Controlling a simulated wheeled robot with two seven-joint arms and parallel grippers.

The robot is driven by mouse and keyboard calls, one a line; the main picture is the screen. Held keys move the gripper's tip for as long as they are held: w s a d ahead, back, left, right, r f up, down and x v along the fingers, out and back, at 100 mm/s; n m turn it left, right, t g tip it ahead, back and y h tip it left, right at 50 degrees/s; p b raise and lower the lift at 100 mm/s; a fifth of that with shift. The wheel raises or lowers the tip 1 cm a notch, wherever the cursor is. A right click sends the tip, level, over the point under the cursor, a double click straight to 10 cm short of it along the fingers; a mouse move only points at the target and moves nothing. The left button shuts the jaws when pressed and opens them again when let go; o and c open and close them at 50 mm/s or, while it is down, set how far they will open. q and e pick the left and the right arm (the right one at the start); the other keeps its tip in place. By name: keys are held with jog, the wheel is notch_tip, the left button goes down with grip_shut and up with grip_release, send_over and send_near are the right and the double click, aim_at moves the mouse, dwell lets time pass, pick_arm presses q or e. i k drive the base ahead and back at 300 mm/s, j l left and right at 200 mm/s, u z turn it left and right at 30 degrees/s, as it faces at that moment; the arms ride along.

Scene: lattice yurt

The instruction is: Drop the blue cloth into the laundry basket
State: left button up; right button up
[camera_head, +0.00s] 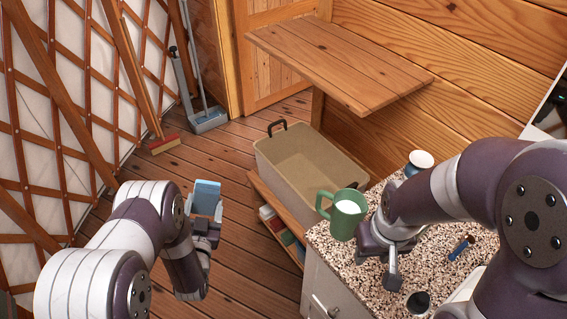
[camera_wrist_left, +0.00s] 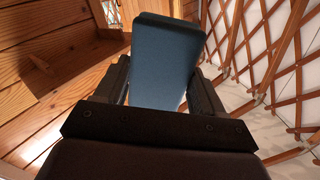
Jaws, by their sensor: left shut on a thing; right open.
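The blue cloth (camera_head: 206,197) is a flat, folded-looking piece standing up from my left gripper (camera_head: 205,222), which is shut on its lower part. In the left wrist view the cloth (camera_wrist_left: 166,62) sits between the two dark fingers (camera_wrist_left: 162,92). The gripper holds it in the air over the plank floor, left of the laundry basket. The basket (camera_head: 280,165) is a beige, open-topped bin with dark handles, and the inside that shows looks empty. My right gripper (camera_head: 385,250) is open over the speckled counter, close to a green mug; whether it touches the mug I cannot tell.
The green mug (camera_head: 348,216) with white contents is at the edge of the counter (camera_head: 435,262). A white-and-blue item (camera_head: 420,160) and small objects are there too. A wooden shelf (camera_head: 340,62) overhangs behind the basket.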

aim_at(295, 178)
jog(key=i+j+z, duration=0.15)
jog(key=j, duration=0.2)
jog(key=i+j+z, duration=0.35)
jog(key=j, duration=0.4)
jog(key=i+j+z, duration=0.15)
jog(key=j, duration=0.3)
jog(key=i+j+z, duration=0.15)
jog(key=j, duration=0.25)
jog(key=i+j+z, duration=0.2)
jog(key=j, duration=0.25)
jog(key=j+z, duration=0.15)
jog(key=j, duration=0.3)
jog(key=i+z, duration=0.4)
jog(key=i+j+z, duration=0.1)
jog(key=i+z, duration=0.2)
jog(key=z, duration=0.15)
jog(key=i+j+z, duration=0.2)
jog(key=z, duration=0.2)
jog(key=i, duration=0.1)
